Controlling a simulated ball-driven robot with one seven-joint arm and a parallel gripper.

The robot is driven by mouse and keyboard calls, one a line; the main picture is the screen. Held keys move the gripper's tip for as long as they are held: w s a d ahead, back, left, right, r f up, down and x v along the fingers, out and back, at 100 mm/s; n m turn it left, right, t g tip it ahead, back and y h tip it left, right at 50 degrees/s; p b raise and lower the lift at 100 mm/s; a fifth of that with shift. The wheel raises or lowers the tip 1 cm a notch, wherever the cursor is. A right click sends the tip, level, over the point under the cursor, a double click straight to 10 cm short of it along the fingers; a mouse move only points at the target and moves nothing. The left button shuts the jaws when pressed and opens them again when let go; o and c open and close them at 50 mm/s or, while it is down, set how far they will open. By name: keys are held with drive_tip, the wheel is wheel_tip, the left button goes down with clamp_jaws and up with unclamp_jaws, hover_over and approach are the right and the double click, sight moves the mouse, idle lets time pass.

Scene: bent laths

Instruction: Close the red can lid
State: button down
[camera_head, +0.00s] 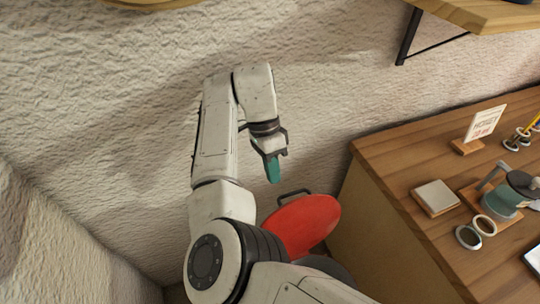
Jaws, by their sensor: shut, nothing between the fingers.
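The red can lid (303,224) shows low in the middle of the head view, beside the wooden cabinet. Its red face is tilted, and a dark handle or loop (293,193) sticks up at its far edge. My gripper (273,171) hangs just above and to the left of the lid, with teal fingertips pointing down. The fingers are shut and empty, and they look apart from the lid. The can's body is mostly hidden behind my arm; I cannot tell how far the lid stands open.
A wooden cabinet (385,235) stands close on the right, with a small sign (484,124), a square pad (435,197) and rings (476,232) on top. A bracketed shelf (480,14) juts out above. A rough white wall (320,80) is behind, and another wall is at left.

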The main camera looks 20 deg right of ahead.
sight(279, 198)
drive_tip(key=s+f, duration=0.1)
drive_tip(key=s+f+p, duration=0.1)
drive_tip(key=s, duration=0.1)
drive_tip(key=shift+s+d+f, duration=0.2)
drive_tip(key=shift+s, duration=0.1)
drive_tip(key=shift+s+d+f+p, duration=0.15)
drive_tip(key=shift+s+p, duration=0.15)
drive_tip(key=shift+s, duration=0.3)
drive_tip(key=shift+s, duration=0.1)
